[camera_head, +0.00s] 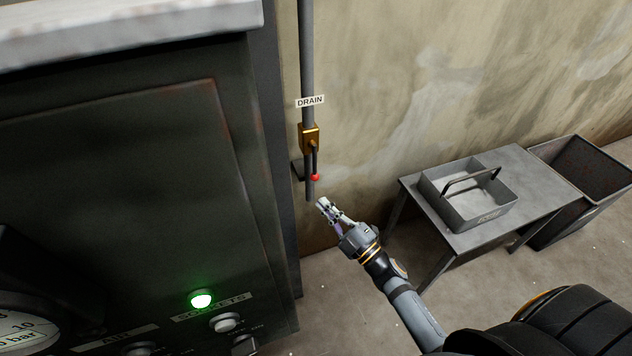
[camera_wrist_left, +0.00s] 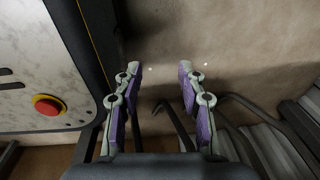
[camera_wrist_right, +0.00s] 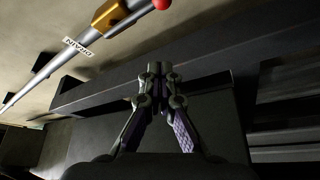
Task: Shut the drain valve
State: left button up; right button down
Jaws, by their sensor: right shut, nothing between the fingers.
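The drain valve has a brass body (camera_head: 310,138) on a vertical grey pipe (camera_head: 307,55), under a white DRAIN label (camera_head: 310,101). Its lever hangs down along the pipe and ends in a red knob (camera_head: 315,177). My right gripper (camera_head: 323,204) is shut and empty, just below and right of the knob, apart from it. In the right wrist view the brass body (camera_wrist_right: 106,14) and red knob (camera_wrist_right: 161,4) show at the top, above the closed fingers (camera_wrist_right: 154,70). My left gripper (camera_wrist_left: 158,68) shows only in its wrist view, open with nothing between the fingers.
A dark machine cabinet (camera_head: 110,190) with a lit green lamp (camera_head: 201,298) stands left of the pipe. A small table (camera_head: 535,175) with a handled metal tray (camera_head: 450,200) and a dark bin (camera_head: 590,150) stand right. A red button (camera_wrist_left: 47,105) shows in the left wrist view.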

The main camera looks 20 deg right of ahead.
aim_at(316, 173)
jog(key=p+x, duration=0.2)
jog(key=x, duration=0.8)
pick_arm(q)
jog(key=shift+w+r+b, duration=0.35)
jog(key=shift+w+b, duration=0.15)
jog(key=shift+b, duration=0.25)
pick_arm(e)
jog(key=d, duration=0.1)
jog(key=d+f, duration=0.2)
jog(key=shift+w+d+f, duration=0.15)
jog(key=shift+w, duration=0.15)
pick_arm(q)
jog(key=shift+r, duration=0.1)
pick_arm(e)
jog(key=shift+d, duration=0.1)
